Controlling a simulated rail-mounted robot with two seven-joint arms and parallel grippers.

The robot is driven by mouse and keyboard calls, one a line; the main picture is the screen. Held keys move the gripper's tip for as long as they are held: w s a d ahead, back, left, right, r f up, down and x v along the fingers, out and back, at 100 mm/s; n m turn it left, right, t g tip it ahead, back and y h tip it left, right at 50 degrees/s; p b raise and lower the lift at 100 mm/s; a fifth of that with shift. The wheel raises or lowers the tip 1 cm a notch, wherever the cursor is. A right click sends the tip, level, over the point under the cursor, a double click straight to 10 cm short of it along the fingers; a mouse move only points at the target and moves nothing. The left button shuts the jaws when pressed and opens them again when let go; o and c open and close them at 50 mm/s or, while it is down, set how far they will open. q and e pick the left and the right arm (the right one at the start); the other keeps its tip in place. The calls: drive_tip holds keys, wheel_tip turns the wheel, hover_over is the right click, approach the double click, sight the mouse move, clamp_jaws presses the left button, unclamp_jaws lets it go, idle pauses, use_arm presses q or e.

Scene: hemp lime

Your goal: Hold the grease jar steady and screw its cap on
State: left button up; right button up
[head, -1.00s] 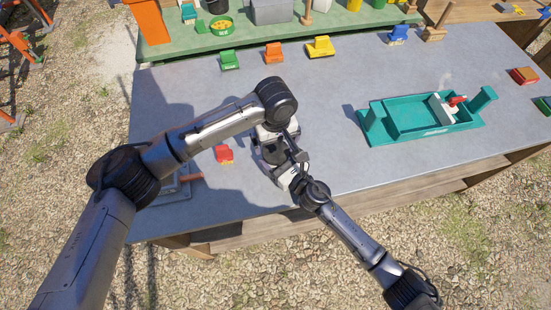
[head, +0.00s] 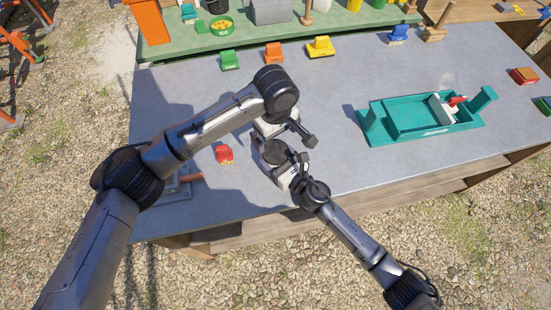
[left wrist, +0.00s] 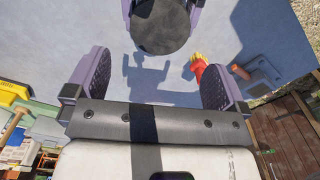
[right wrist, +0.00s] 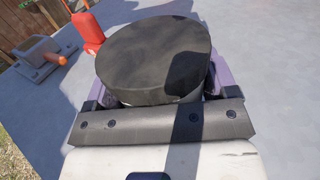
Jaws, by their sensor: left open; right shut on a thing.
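The grease jar stands on the grey table with its black round cap (head: 274,151) on top; the cap also shows in the left wrist view (left wrist: 163,24) and close up in the right wrist view (right wrist: 155,58). Only a pale strip of the jar (right wrist: 187,98) shows under the cap; I cannot tell how tightly the cap sits. My right gripper (right wrist: 160,92) is shut on the jar, its purple pads either side below the cap. My left gripper (left wrist: 155,82) is open and empty, its fingers spread, beside the cap and apart from it.
A small red and yellow item (head: 224,154) and a grey fixture with an orange-brown handle (head: 178,187) stand left of the jar. A teal tray (head: 420,118) stands to the right. Coloured blocks line the back by a green shelf (head: 280,43). The table between jar and tray is clear.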

sight(276, 150)
use_arm(q)
drive_tip(key=shift+f, duration=3.85)
drive_tip(key=c, duration=0.9)
drive_tip(key=shift+m, duration=1.7)
drive_tip(key=o, duration=0.9)
drive_tip(key=shift+r, duration=2.25)
